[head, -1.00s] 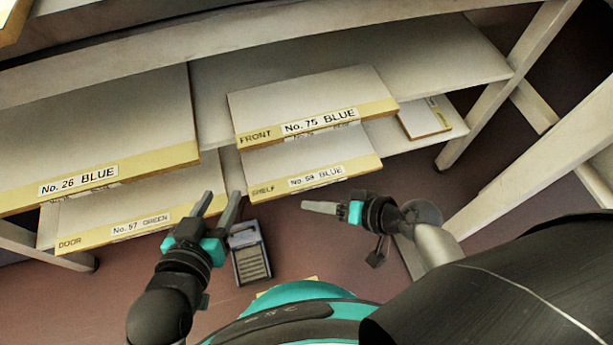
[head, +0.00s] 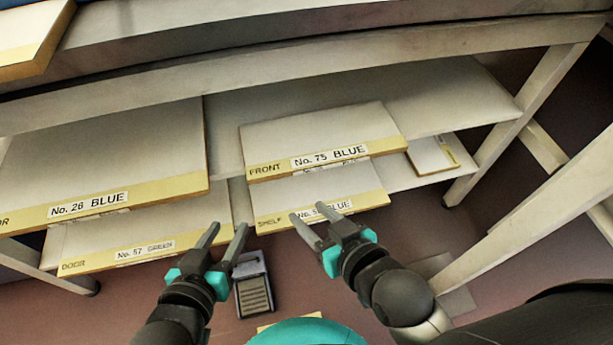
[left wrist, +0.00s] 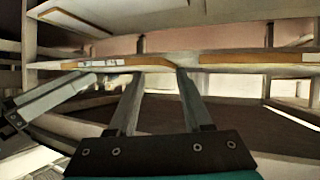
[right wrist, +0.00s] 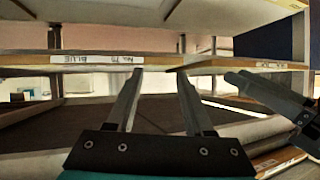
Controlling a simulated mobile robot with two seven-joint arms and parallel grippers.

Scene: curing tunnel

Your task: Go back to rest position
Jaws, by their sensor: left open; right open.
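My left gripper (head: 225,240) is open and empty, in front of the shelving at the lower middle of the head view. My right gripper (head: 308,222) is open, its fingers in front of the board labelled No. 59 BLUE (head: 285,192) and partly covering its label. I cannot tell whether they touch the board. The left wrist view shows the left gripper's parted fingers (left wrist: 155,85) with nothing between them. The right wrist view shows the right gripper's parted fingers (right wrist: 160,85), also empty.
Boards labelled No. 26 BLUE (head: 120,150), No. 75 BLUE (head: 320,130) and No. 57 GREEN (head: 160,220) lie on the shelves. A small board (head: 430,155) lies further right. A grey box-like device (head: 253,285) is below the left gripper. Rack legs (head: 535,110) stand at right.

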